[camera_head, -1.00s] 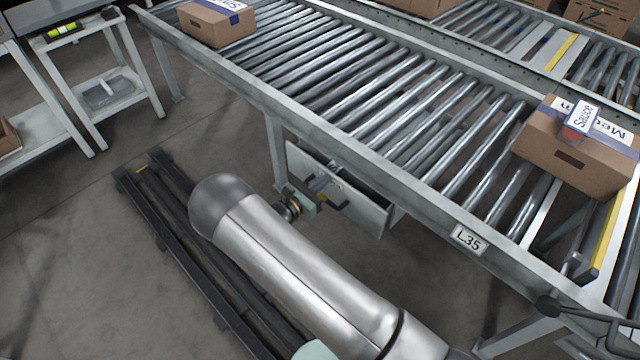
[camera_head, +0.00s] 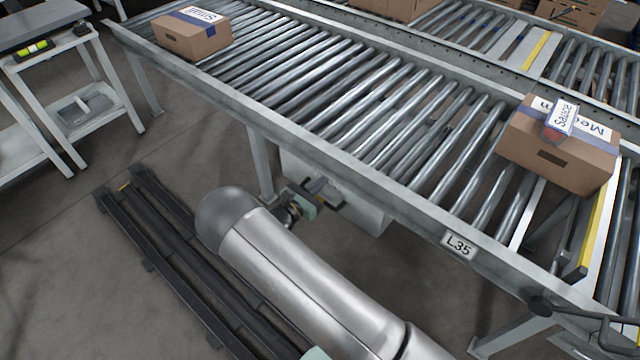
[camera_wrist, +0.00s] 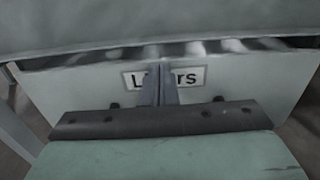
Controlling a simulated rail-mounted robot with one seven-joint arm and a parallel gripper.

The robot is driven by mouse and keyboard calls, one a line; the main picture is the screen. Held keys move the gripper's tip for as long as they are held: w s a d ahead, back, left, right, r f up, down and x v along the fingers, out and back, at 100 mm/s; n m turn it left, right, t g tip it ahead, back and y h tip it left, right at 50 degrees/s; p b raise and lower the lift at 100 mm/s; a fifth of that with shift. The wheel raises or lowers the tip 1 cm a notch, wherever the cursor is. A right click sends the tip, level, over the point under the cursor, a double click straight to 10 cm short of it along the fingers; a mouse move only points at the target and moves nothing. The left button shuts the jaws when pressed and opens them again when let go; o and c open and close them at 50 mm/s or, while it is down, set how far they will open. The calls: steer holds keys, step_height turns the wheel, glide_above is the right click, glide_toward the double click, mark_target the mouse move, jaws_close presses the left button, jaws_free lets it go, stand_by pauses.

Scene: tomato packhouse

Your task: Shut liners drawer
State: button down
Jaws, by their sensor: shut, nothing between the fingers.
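The liners drawer (camera_head: 367,214) is a pale grey box under the near side rail of the roller conveyor. Its front (camera_wrist: 240,88) fills the middle of the wrist view, with a white label (camera_wrist: 190,78) partly hidden by my fingers. My gripper (camera_head: 325,189) is at the drawer front, fingers together and empty. In the wrist view my gripper (camera_wrist: 160,78) points at the label's middle; I cannot tell whether the tips touch it. A narrow dark strip with bright streaks shows above the front's top edge. The drawer's inside is hidden in the head view.
The conveyor (camera_head: 340,85) runs overhead, with a leg (camera_head: 260,165) left of the drawer and an L35 plate (camera_head: 458,245) on its rail. Cartons sit at its left (camera_head: 192,37) and right (camera_head: 560,150). Dark floor rails (camera_head: 165,265) lie at left.

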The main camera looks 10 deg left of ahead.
steer(key=p+v, duration=0.3)
steer(key=v, duration=1.1)
steer(key=s+d+r+m+g+p, duration=0.1)
steer(key=d+r+m+g+p, duration=0.65)
steer(key=d+r, duration=0.55)
steer(key=s+d+r+m+g+p, duration=0.2)
steer(key=d+r+m+g+p, duration=0.7)
steer(key=r, duration=0.9)
steer(key=s+d+r+m+y+p, duration=0.3)
steer(key=s+r+m, duration=0.1)
steer(key=r, duration=0.3)
steer(key=s+d+r+m+t+y+p, duration=0.1)
steer(key=s+d+r+m+y+p, duration=0.2)
steer(key=s+r, duration=0.3)
steer(key=s+d+r+m+y+p, duration=0.3)
steer(key=s+r+m+p, duration=0.2)
steer(key=r, duration=0.5)
steer(key=shift+s+m, duration=0.25)
steer(key=shift+m, duration=0.1)
steer(key=shift+t, duration=0.25)
